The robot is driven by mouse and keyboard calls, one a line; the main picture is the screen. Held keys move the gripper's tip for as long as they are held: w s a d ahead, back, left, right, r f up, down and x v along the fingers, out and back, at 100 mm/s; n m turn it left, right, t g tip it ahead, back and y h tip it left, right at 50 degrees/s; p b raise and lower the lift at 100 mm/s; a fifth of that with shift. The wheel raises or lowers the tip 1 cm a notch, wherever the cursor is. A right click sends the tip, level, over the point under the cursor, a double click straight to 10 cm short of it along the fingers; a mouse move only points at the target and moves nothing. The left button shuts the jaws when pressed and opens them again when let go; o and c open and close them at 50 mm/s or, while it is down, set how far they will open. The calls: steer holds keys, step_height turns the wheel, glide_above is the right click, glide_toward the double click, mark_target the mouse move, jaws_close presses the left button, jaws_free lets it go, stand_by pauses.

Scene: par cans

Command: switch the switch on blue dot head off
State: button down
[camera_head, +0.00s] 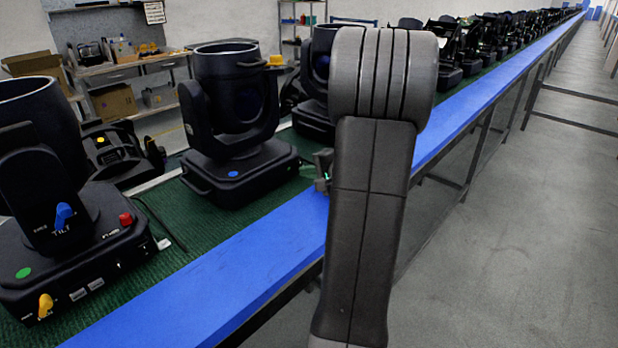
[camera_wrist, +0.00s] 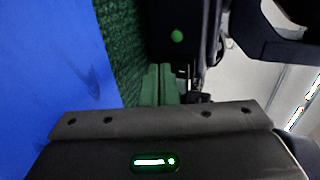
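The blue dot head (camera_head: 228,100) is a black moving-head lamp standing upright on the table, left of my arm in the head view. Its blue dot (camera_head: 233,173) is on the front of its base. I cannot make out a switch on it; the base's right side is turned mostly away. My gripper (camera_head: 322,170) shows small at the left edge of my arm, to the right of that base and apart from it. In the wrist view the greenish fingers (camera_wrist: 160,85) lie side by side, seemingly shut and empty. They point toward a dark body with a green dot (camera_wrist: 177,36).
A green-dot head (camera_head: 60,255) at the left has a blue lever (camera_head: 63,215), a red knob (camera_head: 126,218) and a yellow lever (camera_head: 45,303). More heads line the table behind. A blue table edge (camera_head: 215,290) runs along the front. Grey floor (camera_head: 520,230) is clear at right.

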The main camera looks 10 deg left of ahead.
steer(key=shift+r, duration=0.2)
steer(key=shift+r+p, duration=0.3)
steer(key=shift+r, duration=0.45)
steer(key=shift+f, duration=0.1)
